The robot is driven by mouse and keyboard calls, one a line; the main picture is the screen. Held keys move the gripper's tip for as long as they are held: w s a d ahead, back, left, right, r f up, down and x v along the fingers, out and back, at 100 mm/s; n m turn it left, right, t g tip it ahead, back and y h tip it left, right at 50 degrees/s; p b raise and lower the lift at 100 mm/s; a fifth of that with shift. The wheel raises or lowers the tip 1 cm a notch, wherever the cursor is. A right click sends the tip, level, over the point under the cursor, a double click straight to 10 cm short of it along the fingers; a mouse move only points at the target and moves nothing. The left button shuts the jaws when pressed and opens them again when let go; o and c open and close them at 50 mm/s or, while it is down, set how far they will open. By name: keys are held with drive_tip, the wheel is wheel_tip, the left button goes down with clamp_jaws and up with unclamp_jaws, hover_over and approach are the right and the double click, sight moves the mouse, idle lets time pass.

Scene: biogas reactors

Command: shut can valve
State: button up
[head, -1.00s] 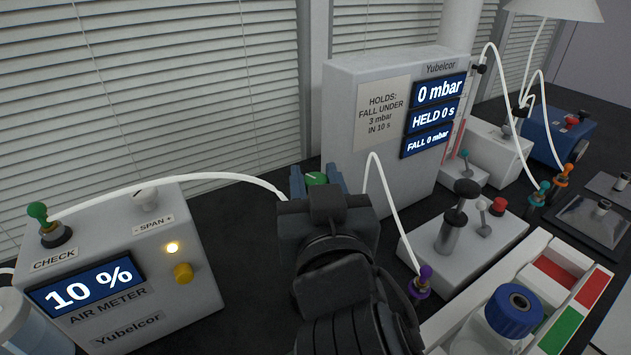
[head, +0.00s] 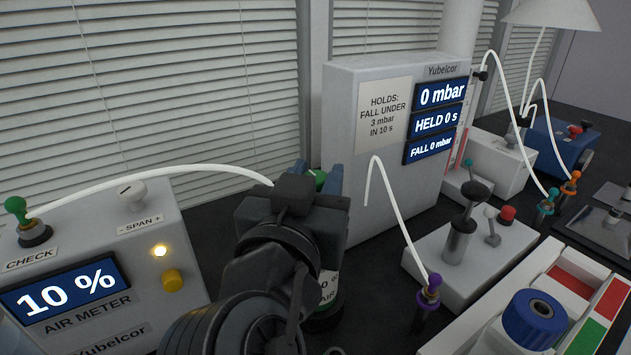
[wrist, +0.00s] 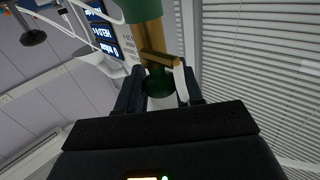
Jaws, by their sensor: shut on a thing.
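In the wrist view the brass valve body (wrist: 149,35) leads down to the green knob (wrist: 158,82), which sits between the jaws. My gripper (head: 318,175) is shut on this knob. I cannot tell the knob's turn angle. A white hose (head: 160,180) runs from the valve area to the air meter.
The air meter (head: 95,265) reads 10 % at left, with a green CHECK fitting (head: 16,208). The pressure box (head: 345,130) behind reads 0 mbar. A purple-ended hose fitting (head: 431,288), a pump block (head: 480,245) and a tray with a blue-capped bottle (head: 535,318) stand at right.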

drive_tip(key=o, duration=1)
drive_tip(key=shift+s, duration=0.1)
drive_tip(key=b+v, duration=0.1)
drive_tip(key=v, duration=0.6)
drive_tip(key=shift+s, duration=0.3)
